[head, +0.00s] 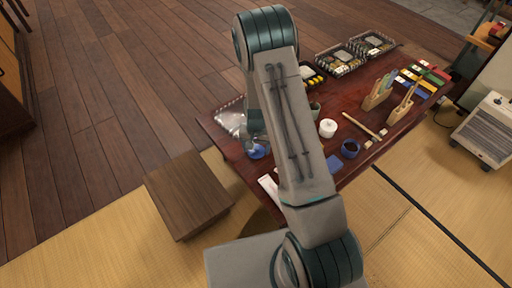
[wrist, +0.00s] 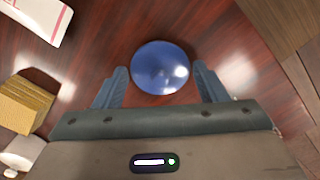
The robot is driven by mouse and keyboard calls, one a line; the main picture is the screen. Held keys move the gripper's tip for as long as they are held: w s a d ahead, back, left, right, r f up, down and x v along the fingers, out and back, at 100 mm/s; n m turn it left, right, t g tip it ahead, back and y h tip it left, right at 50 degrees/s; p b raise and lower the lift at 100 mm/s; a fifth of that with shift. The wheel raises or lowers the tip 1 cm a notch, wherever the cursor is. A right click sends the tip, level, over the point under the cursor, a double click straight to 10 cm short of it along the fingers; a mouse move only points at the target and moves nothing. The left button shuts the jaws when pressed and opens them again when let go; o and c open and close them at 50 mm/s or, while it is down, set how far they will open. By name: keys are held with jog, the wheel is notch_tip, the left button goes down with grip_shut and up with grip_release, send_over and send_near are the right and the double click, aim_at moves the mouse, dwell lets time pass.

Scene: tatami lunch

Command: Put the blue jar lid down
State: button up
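The blue jar lid (wrist: 160,80) is a round, shiny blue disc in the wrist view, seen against the dark red table top. In the head view the lid (head: 258,153) shows near the table's left edge, just below my gripper (head: 256,143). In the wrist view the two fingers of my gripper (wrist: 160,66) stand wide apart, one on each side of the lid, with a narrow gap visible at both sides. Whether the lid touches the table is hard to tell. My arm hides part of the table in the head view.
The red-brown table (head: 221,133) holds a dark blue jar (head: 350,149), a white round container (head: 327,128), a blue square (head: 334,163), wooden holders (head: 377,97) and packed trays (head: 340,61). A white packet (wrist: 35,20) lies near the lid. A wooden stool (head: 188,190) stands left of the table.

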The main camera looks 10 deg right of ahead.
aim_at(256, 148)
jog(key=shift+o, duration=1)
jog(key=s+a+r+n+p, duration=0.15)
jog(key=s+r, duration=0.35)
jog(key=r, duration=0.9)
jog(key=s+d+r+n+p, duration=0.1)
jog(key=s+r+p, duration=0.3)
jog(key=r, duration=1)
jog(key=s+r+n, duration=0.1)
jog(key=s+r, duration=0.2)
jog(key=s, duration=0.3)
jog(key=s+r+n+t+b, duration=0.1)
jog(key=s+r, duration=0.3)
jog(key=s, duration=0.3)
jog(key=shift+s, duration=0.3)
notch_tip(256, 148, up, 30)
jog(key=t+p, duration=0.1)
jog(key=p, duration=2.6)
jog(key=shift+d+r+t, duration=0.2)
jog(key=shift+t, duration=0.2)
